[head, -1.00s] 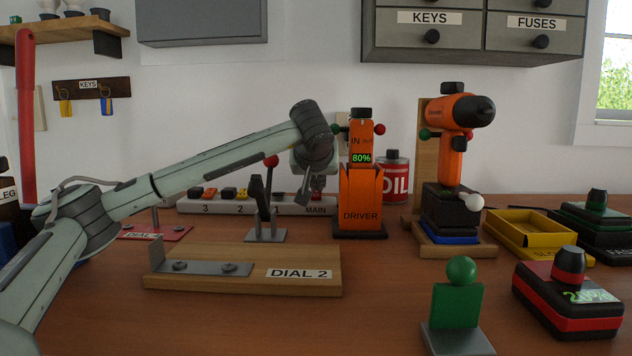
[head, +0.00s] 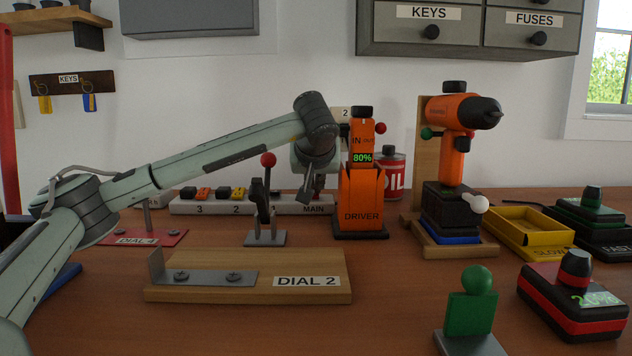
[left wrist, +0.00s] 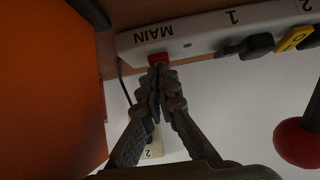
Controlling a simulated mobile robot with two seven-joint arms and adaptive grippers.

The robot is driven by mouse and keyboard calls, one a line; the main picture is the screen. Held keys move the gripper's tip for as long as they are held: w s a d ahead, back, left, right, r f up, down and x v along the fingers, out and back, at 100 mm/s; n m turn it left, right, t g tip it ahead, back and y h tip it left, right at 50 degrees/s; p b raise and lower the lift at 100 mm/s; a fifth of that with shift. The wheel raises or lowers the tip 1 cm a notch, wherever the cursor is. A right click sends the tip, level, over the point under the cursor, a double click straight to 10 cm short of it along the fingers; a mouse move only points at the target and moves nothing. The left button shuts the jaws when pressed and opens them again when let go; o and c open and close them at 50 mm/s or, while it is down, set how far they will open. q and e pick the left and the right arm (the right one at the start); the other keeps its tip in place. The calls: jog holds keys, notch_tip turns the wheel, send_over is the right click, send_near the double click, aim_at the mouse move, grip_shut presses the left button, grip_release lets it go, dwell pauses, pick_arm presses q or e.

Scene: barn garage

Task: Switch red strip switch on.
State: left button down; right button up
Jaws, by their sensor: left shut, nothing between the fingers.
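The power strip (head: 218,206) lies along the back of the bench, with sockets numbered 1, 2 and 3 and a MAIN label at its right end. In the left wrist view the strip (left wrist: 205,32) shows upside down. Its red switch (left wrist: 157,59) sits beside MAIN. My left gripper (left wrist: 157,72) is shut and empty, its fingertips at the red switch and partly covering it; I cannot tell whether they touch. In the head view my left gripper (head: 308,194) is at the MAIN end, and the switch is hidden there. My right gripper is not in view.
The orange DRIVER holder (head: 362,205) stands just right of my left gripper. A red-knobbed lever (head: 267,200) stands just left. The DIAL 2 board (head: 315,262) lies in front. A red oil can (head: 391,175) stands behind the holder.

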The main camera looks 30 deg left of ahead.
pick_arm(q)
jog(key=shift+s+d+f, duration=0.15)
jog(key=shift+s+d, duration=0.05)
jog(key=shift+s, duration=0.1)
jog(key=v, duration=1.3)
